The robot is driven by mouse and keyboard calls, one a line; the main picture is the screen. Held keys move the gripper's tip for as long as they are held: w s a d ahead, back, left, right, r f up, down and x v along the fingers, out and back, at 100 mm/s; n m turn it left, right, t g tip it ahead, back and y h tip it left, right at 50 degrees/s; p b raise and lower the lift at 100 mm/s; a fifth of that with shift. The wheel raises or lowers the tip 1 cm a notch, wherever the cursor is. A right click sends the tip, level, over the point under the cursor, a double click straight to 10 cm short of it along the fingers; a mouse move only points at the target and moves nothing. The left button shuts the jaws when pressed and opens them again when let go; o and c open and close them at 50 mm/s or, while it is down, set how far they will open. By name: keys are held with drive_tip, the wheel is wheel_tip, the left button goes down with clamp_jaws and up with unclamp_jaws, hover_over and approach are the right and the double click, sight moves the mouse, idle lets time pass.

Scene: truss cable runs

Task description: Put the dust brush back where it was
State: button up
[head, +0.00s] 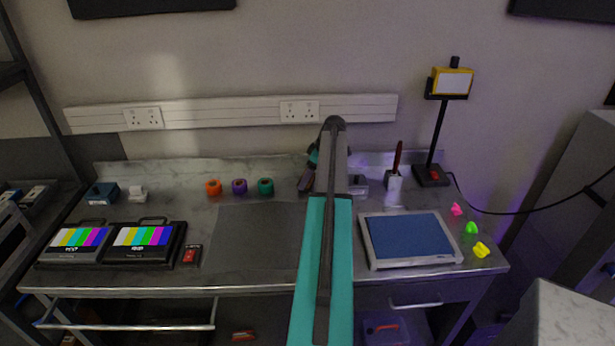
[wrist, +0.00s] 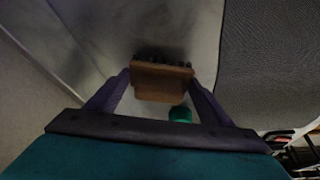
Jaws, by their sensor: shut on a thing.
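The dust brush (wrist: 160,83) shows in the wrist view as a brown wooden block with dark bristles along its far edge. My gripper (wrist: 162,78) is shut on it, with one purple finger at each end of the block. In the head view my teal arm reaches over the middle of the bench and hides most of the gripper and the brush. I cannot tell whether the bristles touch the bench top.
A green tape roll (head: 265,186) stands left of my arm, beside purple (head: 239,186) and orange (head: 213,187) rolls. A grey mat (head: 250,240) lies in front. To the right are a blue-topped pad (head: 408,238), a white holder (head: 394,182) and a lamp stand (head: 431,175).

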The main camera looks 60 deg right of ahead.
drive_tip(key=shift+f, duration=0.3)
drive_tip(key=shift+f, duration=0.15)
drive_tip(key=o, duration=1.1)
drive_tip(key=shift+r, duration=0.25)
drive_tip(key=b+v, duration=0.3)
drive_tip(key=v, duration=0.8)
drive_tip(key=shift+s+r, duration=0.2)
drive_tip(key=shift+r, duration=0.15)
